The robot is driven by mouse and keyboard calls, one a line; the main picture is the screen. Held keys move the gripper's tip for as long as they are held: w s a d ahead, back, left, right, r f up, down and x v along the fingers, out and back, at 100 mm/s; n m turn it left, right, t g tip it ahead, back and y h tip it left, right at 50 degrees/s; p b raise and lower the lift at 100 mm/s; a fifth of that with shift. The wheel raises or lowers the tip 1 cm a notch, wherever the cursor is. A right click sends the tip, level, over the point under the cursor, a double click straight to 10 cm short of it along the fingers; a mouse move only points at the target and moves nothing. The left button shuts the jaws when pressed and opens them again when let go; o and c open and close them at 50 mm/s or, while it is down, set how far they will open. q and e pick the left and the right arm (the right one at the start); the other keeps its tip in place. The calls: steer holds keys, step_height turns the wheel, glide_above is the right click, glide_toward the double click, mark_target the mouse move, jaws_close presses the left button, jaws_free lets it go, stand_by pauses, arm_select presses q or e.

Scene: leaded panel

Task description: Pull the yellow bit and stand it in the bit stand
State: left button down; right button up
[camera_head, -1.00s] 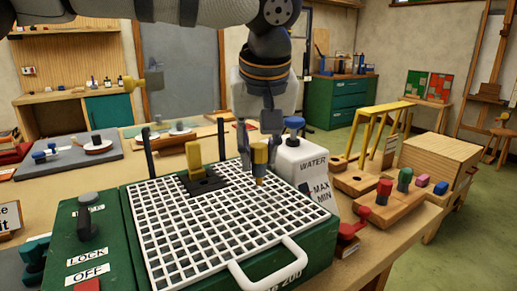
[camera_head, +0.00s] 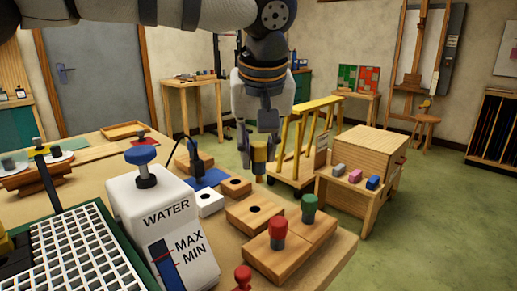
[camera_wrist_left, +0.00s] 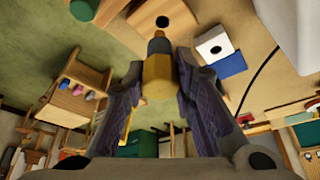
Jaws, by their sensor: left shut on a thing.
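My left gripper (camera_head: 259,150) is shut on the yellow bit (camera_head: 258,170), which hangs upright with its tip down. The bit also shows between the fingers in the left wrist view (camera_wrist_left: 156,78), with its grey end pointing away. Wooden blocks, seemingly the bit stand, sit below it at the table's right end. One block (camera_head: 238,217) has an empty dark hole, which also shows beyond the bit's tip in the wrist view (camera_wrist_left: 162,21). A red bit (camera_head: 278,228) and a green bit (camera_head: 310,204) stand in the neighbouring blocks. My right gripper is not in view.
A white water tank (camera_head: 160,220) with a blue cap stands left of the blocks, beside the white grid (camera_head: 85,255). A smaller holed wooden block (camera_head: 236,192) and a white holed block (camera_head: 206,207) lie behind. A red knob (camera_head: 242,277) is at the front.

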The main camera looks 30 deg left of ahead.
mark_target(253, 148)
arm_select(q)
steer(key=shift+w+a+f, duration=0.4)
steer(key=shift+w+f, duration=0.05)
steer(key=shift+w, duration=0.15)
steer(key=shift+w+a+m, duration=0.1)
steer(key=shift+a+m, duration=0.25)
steer(key=shift+m, duration=0.05)
steer(key=shift+w+a+f, duration=0.15)
steer(key=shift+w+a, duration=0.1)
steer(key=shift+w+a+f, duration=0.15)
steer(key=shift+w+f, duration=0.1)
steer(key=shift+w, duration=0.3)
steer(key=shift+s, duration=0.1)
steer(key=shift+f, duration=2.85)
steer(key=shift+f, duration=1.55)
steer(key=c, duration=1.2)
jaws_free()
steer(key=shift+c, duration=0.2)
